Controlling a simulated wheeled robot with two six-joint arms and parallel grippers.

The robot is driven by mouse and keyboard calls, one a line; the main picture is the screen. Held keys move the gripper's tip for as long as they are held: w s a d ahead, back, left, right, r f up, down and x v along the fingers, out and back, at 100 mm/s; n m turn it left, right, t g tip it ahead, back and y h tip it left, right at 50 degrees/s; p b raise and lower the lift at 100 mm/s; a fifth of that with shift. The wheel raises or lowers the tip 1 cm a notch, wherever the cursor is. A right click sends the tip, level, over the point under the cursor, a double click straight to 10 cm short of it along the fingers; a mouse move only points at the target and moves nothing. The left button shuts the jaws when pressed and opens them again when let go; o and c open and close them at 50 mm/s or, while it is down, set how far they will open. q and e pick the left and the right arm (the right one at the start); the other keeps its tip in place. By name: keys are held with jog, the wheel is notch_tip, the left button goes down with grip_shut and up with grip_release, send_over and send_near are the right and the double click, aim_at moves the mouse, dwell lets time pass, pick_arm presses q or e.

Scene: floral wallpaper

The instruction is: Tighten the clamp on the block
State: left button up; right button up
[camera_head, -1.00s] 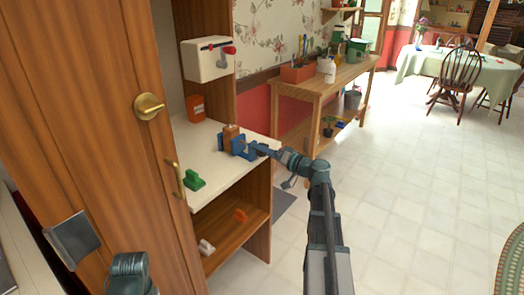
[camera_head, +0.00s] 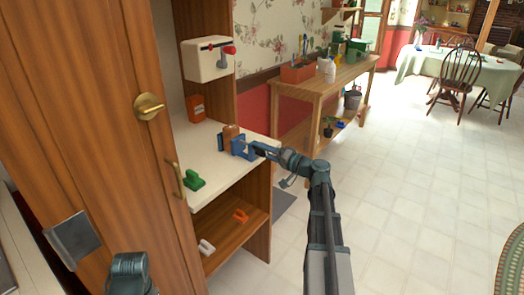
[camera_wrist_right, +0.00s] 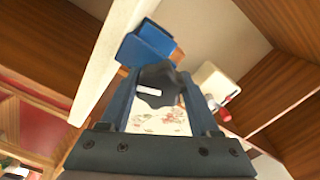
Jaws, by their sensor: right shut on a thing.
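The blue clamp (camera_head: 240,147) stands on the pale worktop of the wooden cabinet, near its front right edge. A brown wooden block (camera_head: 231,132) sits at the clamp. Whether the jaw presses on the block is too small to tell. My right gripper (camera_head: 259,149) reaches in from the right at the clamp's outer end. In the right wrist view, its two fingers (camera_wrist_right: 157,105) are shut on a dark lobed knob (camera_wrist_right: 157,84), with the blue clamp body (camera_wrist_right: 147,45) beyond.
A green clamp-like object (camera_head: 194,181) and an orange container (camera_head: 197,107) stand on the worktop (camera_head: 222,168). A white box with a red knob (camera_head: 208,60) hangs above. The lower shelf (camera_head: 225,239) holds small orange and white things. The floor at right is free.

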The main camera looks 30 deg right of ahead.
jog(key=o, duration=1.4)
jog(key=shift+c, duration=0.2)
jog(key=v, duration=1.4)
jog(key=shift+w, duration=0.1)
